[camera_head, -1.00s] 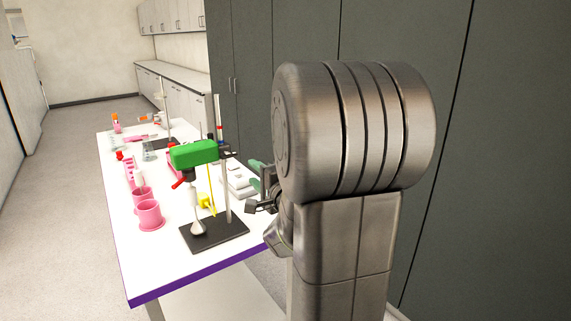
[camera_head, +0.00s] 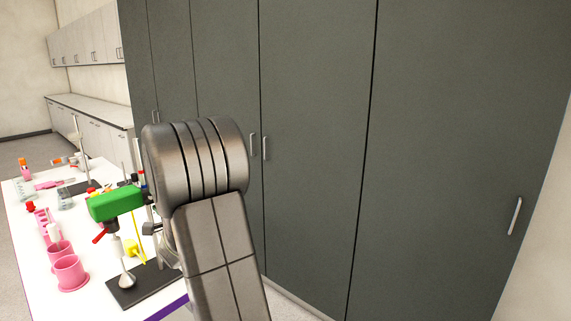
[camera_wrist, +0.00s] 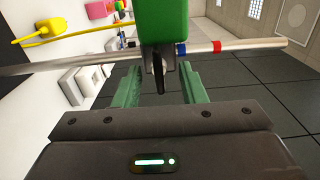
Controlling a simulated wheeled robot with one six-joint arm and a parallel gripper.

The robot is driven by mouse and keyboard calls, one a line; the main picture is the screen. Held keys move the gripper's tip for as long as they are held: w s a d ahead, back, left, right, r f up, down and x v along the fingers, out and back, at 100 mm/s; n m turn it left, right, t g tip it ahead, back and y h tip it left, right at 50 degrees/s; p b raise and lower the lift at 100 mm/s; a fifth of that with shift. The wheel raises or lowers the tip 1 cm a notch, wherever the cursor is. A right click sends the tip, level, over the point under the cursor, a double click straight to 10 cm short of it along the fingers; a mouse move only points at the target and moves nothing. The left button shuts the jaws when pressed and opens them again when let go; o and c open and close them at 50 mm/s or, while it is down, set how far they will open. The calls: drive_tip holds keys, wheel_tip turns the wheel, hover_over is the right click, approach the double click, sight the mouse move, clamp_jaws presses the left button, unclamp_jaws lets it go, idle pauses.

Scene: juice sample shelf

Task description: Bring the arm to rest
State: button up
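My gripper (camera_wrist: 159,88) shows in the wrist view with two green fingers standing apart. Nothing is clamped between them. A green block (camera_wrist: 162,22) lies just ahead of the fingers, with a dark narrow part below it in line with the gap; I cannot tell whether they touch. A metal rod (camera_wrist: 75,62) crosses behind. In the head view my arm hides most of the gripper. The same green block (camera_head: 117,203) sits on a stand with a black base (camera_head: 152,281), close to the left of my arm.
Tall dark cabinets (camera_head: 320,130) fill the middle and right behind my arm. Floor shows at the far left.

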drive_tip(key=shift+s+d, duration=0.1)
drive_tip(key=shift+d, duration=0.05)
drive_tip(key=b+v, duration=0.3)
drive_tip(key=v, duration=1)
drive_tip(key=w+a+n+p, duration=0.1)
drive_tip(key=w+a+n, duration=0.7)
drive_tip(key=a+n, duration=0.1)
drive_tip(key=shift+w+a+r+n, duration=0.25)
drive_tip(key=shift+a+n, duration=0.15)
drive_tip(key=shift+a, duration=0.25)
idle(0.3)
drive_tip(key=shift+d+f, duration=0.1)
